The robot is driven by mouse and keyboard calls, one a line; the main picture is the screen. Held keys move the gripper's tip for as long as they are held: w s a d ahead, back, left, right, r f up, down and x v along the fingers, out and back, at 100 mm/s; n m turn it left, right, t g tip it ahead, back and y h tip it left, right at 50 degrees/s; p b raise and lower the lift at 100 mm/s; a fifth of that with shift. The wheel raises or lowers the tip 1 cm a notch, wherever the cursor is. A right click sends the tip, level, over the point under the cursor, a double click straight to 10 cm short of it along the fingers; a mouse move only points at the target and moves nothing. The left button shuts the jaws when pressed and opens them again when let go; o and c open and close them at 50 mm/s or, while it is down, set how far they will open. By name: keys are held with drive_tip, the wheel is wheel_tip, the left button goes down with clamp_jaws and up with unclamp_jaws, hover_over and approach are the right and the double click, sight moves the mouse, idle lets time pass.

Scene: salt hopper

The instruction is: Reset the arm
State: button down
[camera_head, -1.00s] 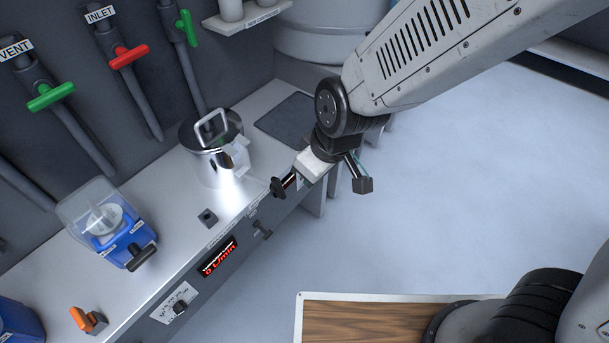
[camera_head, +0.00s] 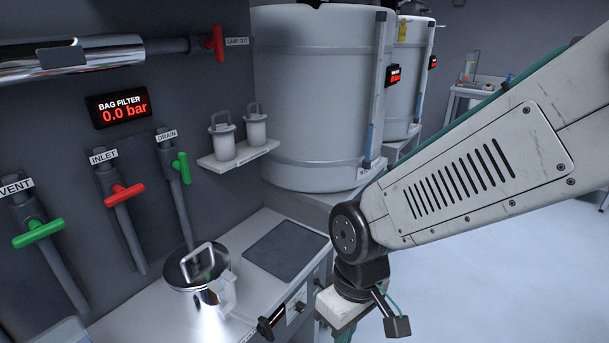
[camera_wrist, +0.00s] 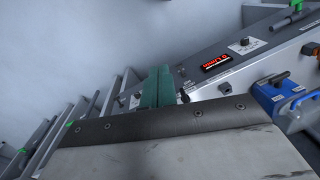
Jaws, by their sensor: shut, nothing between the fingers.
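My gripper shows in the wrist view as two green fingers (camera_wrist: 157,86) side by side, closed with nothing between them. The fingers point toward the front panel of the workbench. In the head view my arm reaches in from the right. My wrist is bent down at the front edge of the bench, right of the steel pot. Only a sliver of green finger shows there at the bottom edge, and the fingertips are out of frame.
The workbench (camera_head: 130,320) carries a lidded steel pot (camera_head: 198,280) and a dark mat (camera_head: 285,250). Valve handles line the wall. White tanks (camera_head: 315,100) stand behind. Blue equipment (camera_wrist: 285,95) is at right in the wrist view. Open floor lies to the right.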

drive_tip(key=s+d+r+m+t, duration=0.1)
drive_tip(key=s+d+r+m, duration=0.2)
drive_tip(key=d+r, duration=0.4)
drive_tip(key=s+d+r+m+t+h, duration=0.1)
drive_tip(key=s+d+r+m, duration=0.2)
drive_tip(key=d, duration=1)
wheel_tip(320, 180, up, 5)
drive_tip(key=shift+s+f+m, duration=0.2)
drive_tip(key=shift+s+m, duration=0.1)
drive_tip(key=shift+m, duration=0.7)
